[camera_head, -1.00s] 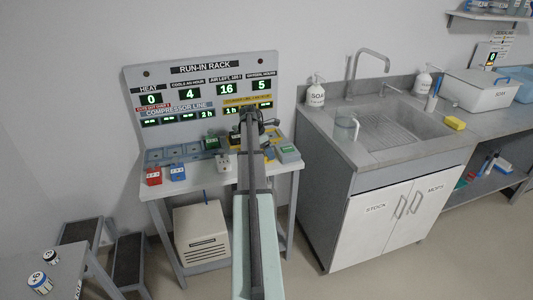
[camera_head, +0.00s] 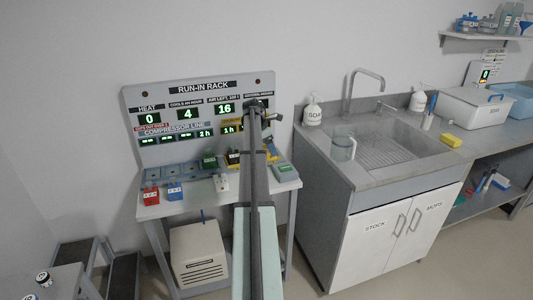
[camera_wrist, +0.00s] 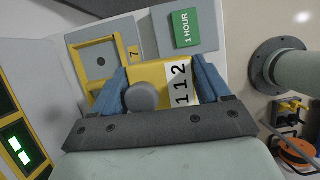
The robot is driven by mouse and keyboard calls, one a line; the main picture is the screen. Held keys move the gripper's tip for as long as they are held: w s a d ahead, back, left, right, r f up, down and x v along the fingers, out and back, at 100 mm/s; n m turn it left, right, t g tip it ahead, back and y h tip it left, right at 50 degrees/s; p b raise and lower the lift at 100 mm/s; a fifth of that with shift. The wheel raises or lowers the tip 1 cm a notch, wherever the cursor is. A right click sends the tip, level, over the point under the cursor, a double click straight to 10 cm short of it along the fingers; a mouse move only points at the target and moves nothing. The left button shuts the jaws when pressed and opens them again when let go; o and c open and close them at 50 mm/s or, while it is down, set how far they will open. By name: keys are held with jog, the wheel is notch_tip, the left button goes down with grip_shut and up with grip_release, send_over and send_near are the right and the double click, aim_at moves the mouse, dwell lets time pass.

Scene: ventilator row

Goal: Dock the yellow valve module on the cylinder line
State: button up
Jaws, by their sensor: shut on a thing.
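In the wrist view, the yellow valve module (camera_wrist: 148,72) has a white label reading 112 and a round grey knob. My gripper (camera_wrist: 162,82) is shut on it, one blue finger on each side. A yellow-framed bay marked 7 (camera_wrist: 88,48) with a small dark hole lies just beyond and left of the module. I cannot tell whether the module touches the rack. In the head view, my arm hides most of the gripper and held module.
A plate with a green 1 HOUR label (camera_wrist: 186,28) lies beyond the held module. The sink counter (camera_head: 370,175) is to the right.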

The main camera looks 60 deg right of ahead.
jog(key=w+d, duration=0.5)
jog(key=d, duration=0.6)
jog(key=shift+w+d+f, duration=0.1)
jog(key=shift+f, duration=1.6)
jog(key=shift+w+d+f, duration=0.1)
jog(key=shift+f, duration=1.6)
jog(key=shift+f, duration=0.2)
jog(key=o, duration=1.3)
jog(key=shift+c, duration=0.2)
jog(key=v, duration=1.4)
jog(key=shift+a, duration=0.3)
jog(key=shift+s+f, duration=0.1)
jog(key=shift+s, duration=0.05)
